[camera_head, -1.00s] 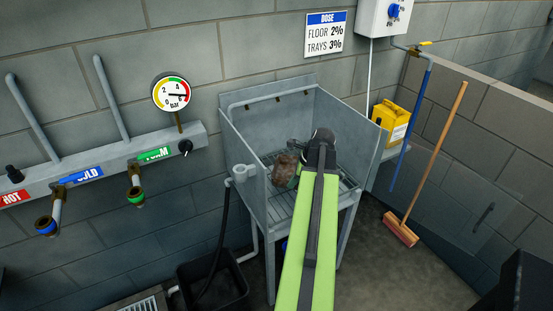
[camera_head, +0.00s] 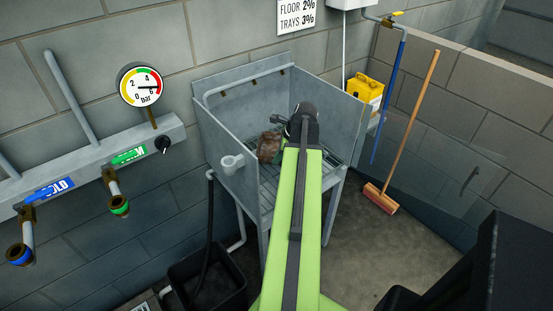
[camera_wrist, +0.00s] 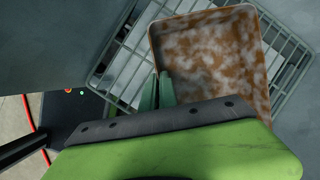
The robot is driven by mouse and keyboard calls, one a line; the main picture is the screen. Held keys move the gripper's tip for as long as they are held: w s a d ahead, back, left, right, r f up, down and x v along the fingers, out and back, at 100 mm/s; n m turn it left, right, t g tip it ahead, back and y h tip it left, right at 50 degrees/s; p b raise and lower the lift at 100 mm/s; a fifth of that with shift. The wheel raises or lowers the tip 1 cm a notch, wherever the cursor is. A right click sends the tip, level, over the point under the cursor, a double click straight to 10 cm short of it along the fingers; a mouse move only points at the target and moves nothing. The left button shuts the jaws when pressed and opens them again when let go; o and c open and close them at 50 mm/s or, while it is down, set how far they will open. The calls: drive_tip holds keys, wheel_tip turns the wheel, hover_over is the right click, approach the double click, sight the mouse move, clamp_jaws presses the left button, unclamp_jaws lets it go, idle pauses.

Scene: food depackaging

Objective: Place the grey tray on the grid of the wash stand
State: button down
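The grey tray (camera_wrist: 215,60) is blotched with brown dirt. In the wrist view it lies over the slatted grid (camera_wrist: 117,80) of the wash stand, turned at an angle to it. My gripper (camera_wrist: 157,90) is shut on the tray's left wall, a finger on each side. In the head view the tray (camera_head: 269,147) shows inside the wash stand (camera_head: 225,150), left of my arm's end, which hides part of the grid. I cannot tell whether the tray touches the grid.
The stand has tall metal walls at its back and sides. A grey pipe fitting (camera_head: 232,162) sits on its left wall. A yellow container (camera_head: 364,94) and a broom (camera_head: 400,135) are at the right. A black tub (camera_head: 208,282) is on the floor at the left.

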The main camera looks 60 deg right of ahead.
drive_tip(key=shift+s+f+b, duration=0.1)
drive_tip(key=shift+f+b, duration=2.7)
drive_tip(key=shift+f, duration=0.25)
drive_tip(key=shift+f+b, duration=0.55)
drive_tip(key=shift+f, duration=0.05)
drive_tip(key=c, duration=1.6)
unclamp_jaws()
drive_tip(key=p+v, duration=1.6)
drive_tip(key=v, duration=0.1)
drive_tip(key=shift+s+d+r, duration=0.1)
drive_tip(key=shift+r, duration=0.1)
